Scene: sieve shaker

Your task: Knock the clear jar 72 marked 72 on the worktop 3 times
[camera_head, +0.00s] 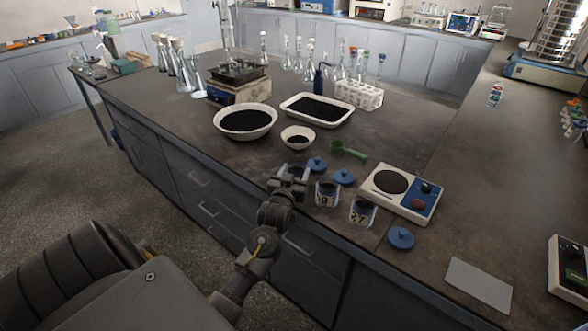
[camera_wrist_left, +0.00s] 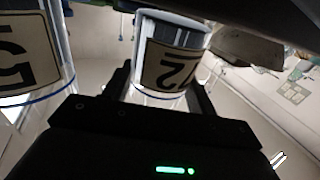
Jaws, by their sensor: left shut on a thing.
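My left gripper (camera_head: 291,171) is over the front edge of the worktop (camera_head: 238,177). In the left wrist view its fingers are shut around the clear jar 72 (camera_wrist_left: 174,50), whose label shows a 2 beside a partly cut-off digit. In the head view that jar is mostly hidden by the gripper, so I cannot tell whether its base touches the worktop. A second labelled jar (camera_head: 326,194) stands just right of the gripper; a third, marked 27 (camera_head: 363,212), stands further right. My right gripper is not in view.
Blue lids (camera_head: 317,164) (camera_head: 343,177) (camera_head: 400,238) lie around the jars. A hot plate (camera_head: 424,204) is to the right, a green scoop (camera_head: 348,152) behind. Bowls (camera_head: 245,121) (camera_head: 298,137) and a tray (camera_head: 345,117) of dark grains stand further back. A labelled jar (camera_wrist_left: 28,60) is close by in the wrist view.

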